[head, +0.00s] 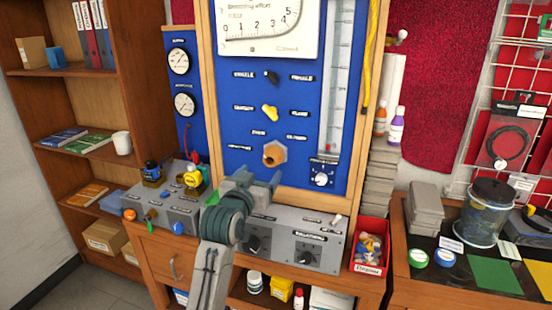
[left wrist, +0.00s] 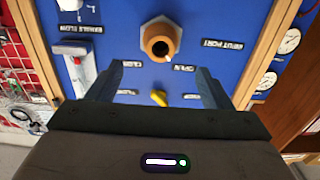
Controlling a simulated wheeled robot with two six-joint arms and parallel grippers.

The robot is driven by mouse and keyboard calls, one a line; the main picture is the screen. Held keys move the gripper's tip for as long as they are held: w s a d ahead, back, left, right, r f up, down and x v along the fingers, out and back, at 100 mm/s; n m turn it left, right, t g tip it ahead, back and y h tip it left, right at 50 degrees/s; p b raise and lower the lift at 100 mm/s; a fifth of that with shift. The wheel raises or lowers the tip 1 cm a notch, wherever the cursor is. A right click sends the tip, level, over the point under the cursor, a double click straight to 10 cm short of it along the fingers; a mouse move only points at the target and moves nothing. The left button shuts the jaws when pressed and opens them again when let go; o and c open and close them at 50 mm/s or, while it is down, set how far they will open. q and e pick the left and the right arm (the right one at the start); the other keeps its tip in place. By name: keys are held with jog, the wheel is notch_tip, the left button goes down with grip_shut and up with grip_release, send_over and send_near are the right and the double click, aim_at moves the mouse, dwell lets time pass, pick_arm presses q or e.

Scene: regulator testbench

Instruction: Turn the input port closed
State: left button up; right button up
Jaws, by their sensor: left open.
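The input port is an orange-brown round knob with a dark hollow centre on a pale hexagonal base (head: 274,153), low on the blue panel. It also shows in the left wrist view (left wrist: 160,40), where the picture is turned over and a small pale mark sits at the knob's lower right edge, on the side of the OPEN label (left wrist: 183,68). The CLOSE label (left wrist: 130,63) is on the other side. My left gripper (head: 258,179) is open and empty, below and in front of the port, apart from it. It shows in the left wrist view (left wrist: 158,72). My right gripper is out of view.
A yellow knob (head: 270,112) and a black knob (head: 271,77) sit above the port. A grey control box (head: 290,238) with dials lies below my gripper. A wooden post (head: 211,90) edges the panel at left. The space before the port looks clear.

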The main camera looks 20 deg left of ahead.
aim_at(270, 161)
pick_arm(q)
jog(key=w+p, duration=0.2)
jog(key=w, duration=0.7)
jog(key=shift+w+d+p, duration=0.15)
jog(key=shift+p, duration=0.25)
jog(key=shift+w+f, duration=0.15)
jog(key=shift+w, duration=0.3)
jog(key=c, duration=1)
